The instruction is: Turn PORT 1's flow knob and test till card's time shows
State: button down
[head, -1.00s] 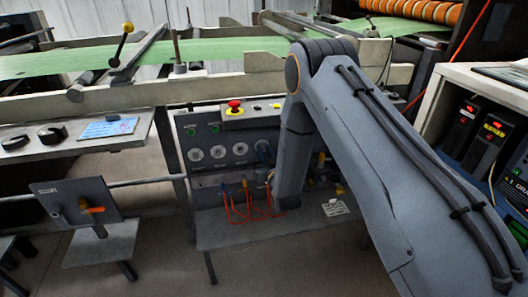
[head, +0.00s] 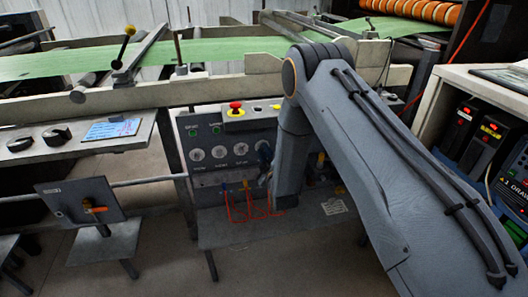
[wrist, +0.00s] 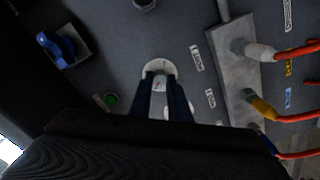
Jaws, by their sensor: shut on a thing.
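In the wrist view my gripper (wrist: 162,92) points at the grey panel, its two dark fingers closed on a small knob (wrist: 159,84) in front of a round white dial (wrist: 158,68). Small white labels (wrist: 196,58) lie beside it, too small to read surely. In the head view the control panel (head: 225,180) carries a row of white dials (head: 219,153); my arm covers its right part and my gripper is hidden there. A white card (head: 335,206) lies on the shelf under the panel, its writing unreadable.
Orange hoses with white and yellow connectors (wrist: 262,106) plug into a block right of my gripper. A blue knob (wrist: 60,47) and a green button (wrist: 111,99) are left. A red stop button (head: 235,105) tops the panel. A lit cabinet (head: 478,150) stands at right.

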jog(key=n, duration=0.5)
jog(key=shift+s+a+n+p, duration=0.1)
jog(key=shift+n+p, duration=0.2)
jog(key=n, duration=0.5)
jog(key=shift+f+h, duration=0.15)
jog(key=shift+h, duration=0.15)
jog(key=shift+n, duration=0.4)
jog(key=c, duration=1.7)
grip_release()
jog(key=shift+o, duration=0.2)
jog(key=v, duration=0.7)
jog(key=shift+s+p, duration=0.4)
jog(key=shift+p, duration=0.05)
jog(key=shift+f, duration=0.1)
